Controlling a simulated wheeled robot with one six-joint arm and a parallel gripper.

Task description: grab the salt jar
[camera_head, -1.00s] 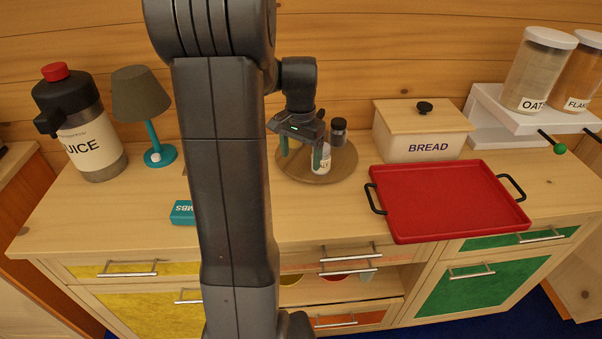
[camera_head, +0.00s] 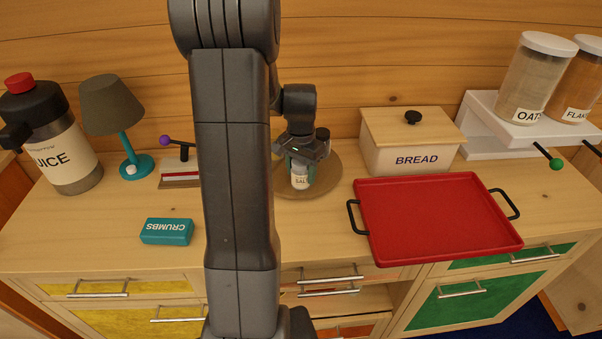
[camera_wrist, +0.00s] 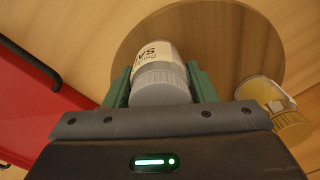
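The salt jar (camera_head: 300,181) is a small white-labelled jar standing upright on the round wooden board (camera_head: 330,178). In the wrist view the jar (camera_wrist: 158,72) shows its grey lid toward me and part of its "SALT" label. My gripper (camera_head: 301,167) is down over the jar from above. Its green fingers, also in the wrist view (camera_wrist: 160,82), stand on both sides of the jar with no clear gap, so it looks shut on it. The jar appears to be still resting on the board.
The red tray (camera_head: 440,222) and bread box (camera_head: 415,150) are to the right. The crumbs box (camera_head: 167,231) and lamp (camera_head: 125,125) are left.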

